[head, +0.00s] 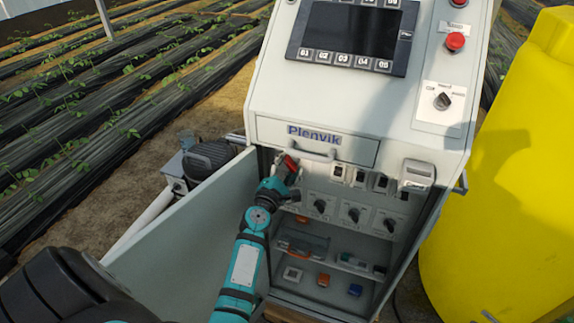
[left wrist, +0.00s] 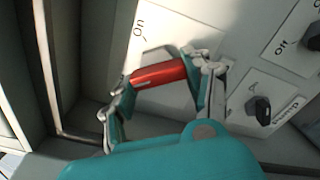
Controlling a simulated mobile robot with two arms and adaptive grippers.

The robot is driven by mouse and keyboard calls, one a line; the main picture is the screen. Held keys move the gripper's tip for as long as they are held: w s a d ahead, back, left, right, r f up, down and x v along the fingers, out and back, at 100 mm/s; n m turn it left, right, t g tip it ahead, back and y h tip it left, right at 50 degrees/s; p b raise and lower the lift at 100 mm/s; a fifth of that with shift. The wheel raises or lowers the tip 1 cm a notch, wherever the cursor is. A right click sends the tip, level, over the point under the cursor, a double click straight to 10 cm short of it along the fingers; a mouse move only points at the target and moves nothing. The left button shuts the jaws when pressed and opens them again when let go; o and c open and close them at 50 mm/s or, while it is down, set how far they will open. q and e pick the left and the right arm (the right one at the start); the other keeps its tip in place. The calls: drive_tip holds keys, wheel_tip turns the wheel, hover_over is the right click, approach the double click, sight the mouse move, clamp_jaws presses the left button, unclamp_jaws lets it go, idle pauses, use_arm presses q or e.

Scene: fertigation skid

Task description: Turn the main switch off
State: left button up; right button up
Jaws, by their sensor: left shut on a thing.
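The main switch has a red handle, seen in the left wrist view (left wrist: 158,74) and, small, in the head view (head: 292,162). It sits on a pale plate with an "On" mark at its upper left, inside the open cabinet, left of the row of black knobs. My left gripper (head: 285,172) is at the switch, its fingers shut on the red handle, one at each end in the left wrist view (left wrist: 160,82). The handle lies slightly tilted in that view. The fingers partly hide the plate. My right gripper is not in view.
The cabinet door (head: 185,235) stands open at the left. Black rotary knobs (head: 353,214) are close on the right; shelves with small parts (head: 301,246) lie below. A drawer with a handle (head: 316,146) is just above. A yellow tank (head: 500,190) stands at the right.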

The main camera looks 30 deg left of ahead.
use_arm(q)
drive_tip(key=shift+f+n, duration=0.15)
drive_tip(key=shift+n, duration=0.75)
drive_tip(key=shift+d, duration=0.1)
drive_tip(key=o, duration=1.2)
drive_tip(key=v, duration=1.2)
